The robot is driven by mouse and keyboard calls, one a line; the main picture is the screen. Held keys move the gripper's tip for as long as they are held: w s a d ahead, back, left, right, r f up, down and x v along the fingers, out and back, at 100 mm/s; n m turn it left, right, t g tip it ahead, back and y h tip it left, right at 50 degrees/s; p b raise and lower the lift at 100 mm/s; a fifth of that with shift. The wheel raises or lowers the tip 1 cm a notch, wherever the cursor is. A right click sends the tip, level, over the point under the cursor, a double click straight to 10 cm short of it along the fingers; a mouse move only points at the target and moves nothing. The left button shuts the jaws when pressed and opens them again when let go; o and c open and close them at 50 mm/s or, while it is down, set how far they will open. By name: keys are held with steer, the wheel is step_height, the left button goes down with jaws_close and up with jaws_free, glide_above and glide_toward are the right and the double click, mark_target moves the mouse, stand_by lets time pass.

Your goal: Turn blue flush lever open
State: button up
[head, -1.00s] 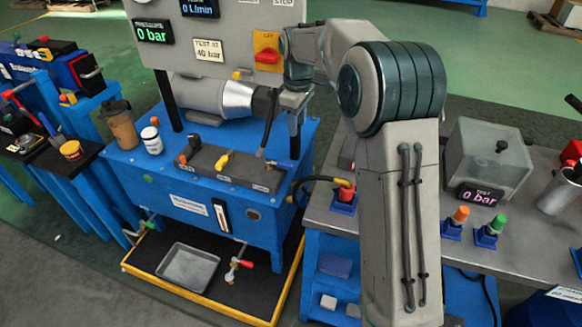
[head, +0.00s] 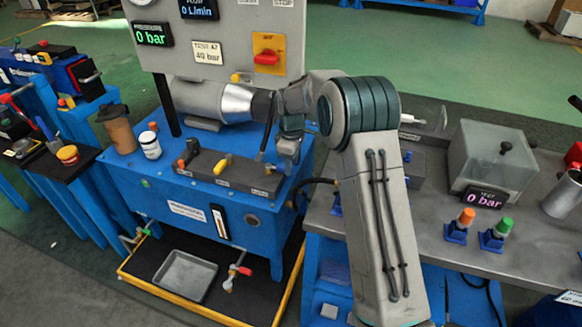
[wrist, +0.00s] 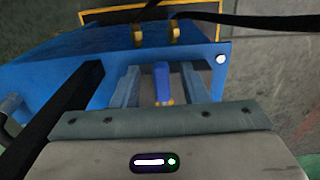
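The blue flush lever (wrist: 162,82) shows in the wrist view as a small upright blue handle with a yellowish base. It stands between the two fingers of my gripper (wrist: 158,86), with a gap on each side. My gripper is open around it, and I see no contact. In the head view my gripper (head: 286,158) reaches down over the right end of the grey valve block (head: 238,178), where it mostly hides the blue lever.
A dark hose (head: 267,140) rises close by my gripper. The panel with a red switch (head: 267,57) stands above. A metal tray (head: 186,273) lies below.

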steer(key=shift+f, duration=0.7)
jaws_close()
